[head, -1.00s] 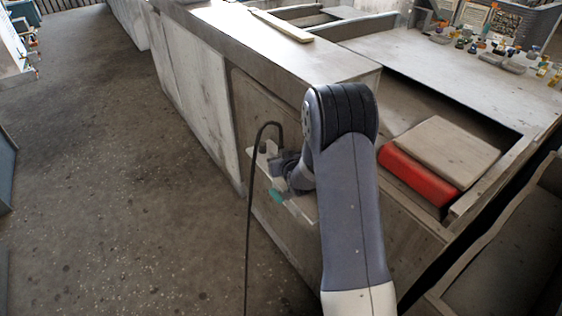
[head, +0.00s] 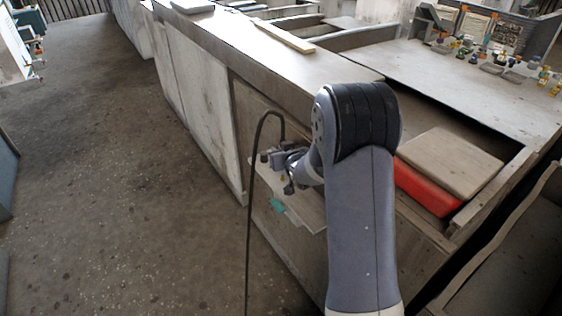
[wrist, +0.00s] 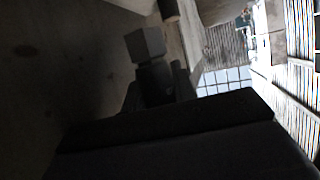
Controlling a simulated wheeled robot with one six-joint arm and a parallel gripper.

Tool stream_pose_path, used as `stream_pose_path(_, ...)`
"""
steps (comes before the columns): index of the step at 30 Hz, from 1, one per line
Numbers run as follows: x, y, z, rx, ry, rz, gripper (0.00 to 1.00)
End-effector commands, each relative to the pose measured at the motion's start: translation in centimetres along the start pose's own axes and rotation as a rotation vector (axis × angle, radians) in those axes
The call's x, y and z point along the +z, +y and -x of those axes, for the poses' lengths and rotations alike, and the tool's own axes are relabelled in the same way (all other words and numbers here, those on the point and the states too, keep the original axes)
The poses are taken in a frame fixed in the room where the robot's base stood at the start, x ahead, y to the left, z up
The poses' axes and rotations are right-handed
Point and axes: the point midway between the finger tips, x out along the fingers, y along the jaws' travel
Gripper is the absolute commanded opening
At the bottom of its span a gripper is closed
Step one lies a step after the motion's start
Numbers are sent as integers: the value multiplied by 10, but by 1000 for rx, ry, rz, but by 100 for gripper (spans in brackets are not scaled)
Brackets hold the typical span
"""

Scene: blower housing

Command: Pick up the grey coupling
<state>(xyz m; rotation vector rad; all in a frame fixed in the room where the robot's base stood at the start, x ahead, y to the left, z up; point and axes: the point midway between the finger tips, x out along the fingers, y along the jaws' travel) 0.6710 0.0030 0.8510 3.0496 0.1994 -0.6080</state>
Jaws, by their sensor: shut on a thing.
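My gripper (head: 272,158) is at a small light ledge (head: 308,212) on the side of the counter, partly hidden by my own wrist in the head view. In the wrist view my gripper (wrist: 156,88) is shut on a dark grey piece with a block-like lighter end (wrist: 147,45), which I take to be the grey coupling. The wrist view is dark, so its exact shape is hard to tell. In the head view the coupling cannot be made out clearly.
A teal piece (head: 278,205) is at the ledge's front edge. A black cable (head: 250,210) hangs in front. A red box (head: 424,189) with a board on it sits in a recess at the right. Open floor (head: 130,190) lies to the left.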

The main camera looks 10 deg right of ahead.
Motion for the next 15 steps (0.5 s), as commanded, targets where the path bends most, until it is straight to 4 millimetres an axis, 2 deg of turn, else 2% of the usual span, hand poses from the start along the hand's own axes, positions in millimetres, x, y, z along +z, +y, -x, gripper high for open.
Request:
stream_pose_path(1,-17,0,6,0,9,3,0)
stream_pose_path(6,-57,0,23,0,7,2,0)
stream_pose_path(9,-76,0,31,0,6,1,0)
stream_pose_path(15,-101,0,41,0,3,1,0)
